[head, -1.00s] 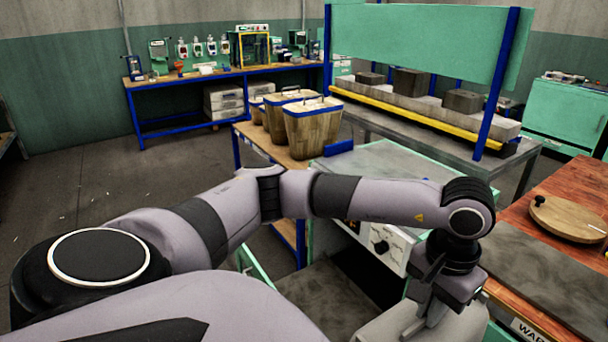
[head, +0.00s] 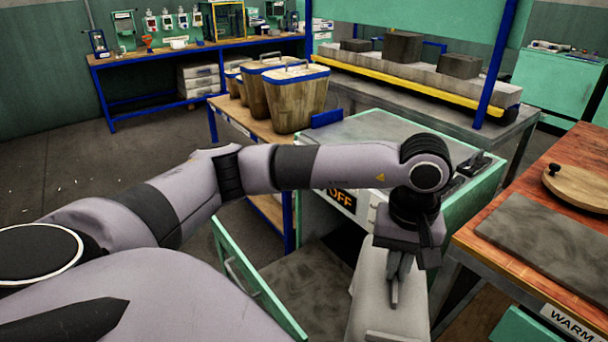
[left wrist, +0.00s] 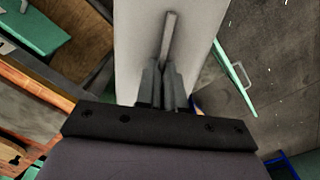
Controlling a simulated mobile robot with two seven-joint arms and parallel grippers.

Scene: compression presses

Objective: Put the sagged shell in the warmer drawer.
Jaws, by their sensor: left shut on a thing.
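My left gripper (head: 402,262) points down and is shut on the upright grey rib of a pale grey shell (head: 375,300). The shell hangs below the gripper and also fills the middle of the left wrist view (left wrist: 135,45). Its lower end is cut off by the head view's edge, so I cannot tell how sagged it is. A "WARM…" label (head: 568,325) is on the right bench's front, with a green panel (head: 530,327) below it, partly cut off. My right gripper is not in view.
The wooden bench (head: 500,210) at right bears a grey slab (head: 545,235) and a round wooden lid (head: 585,188). Baskets (head: 295,105) stand behind.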

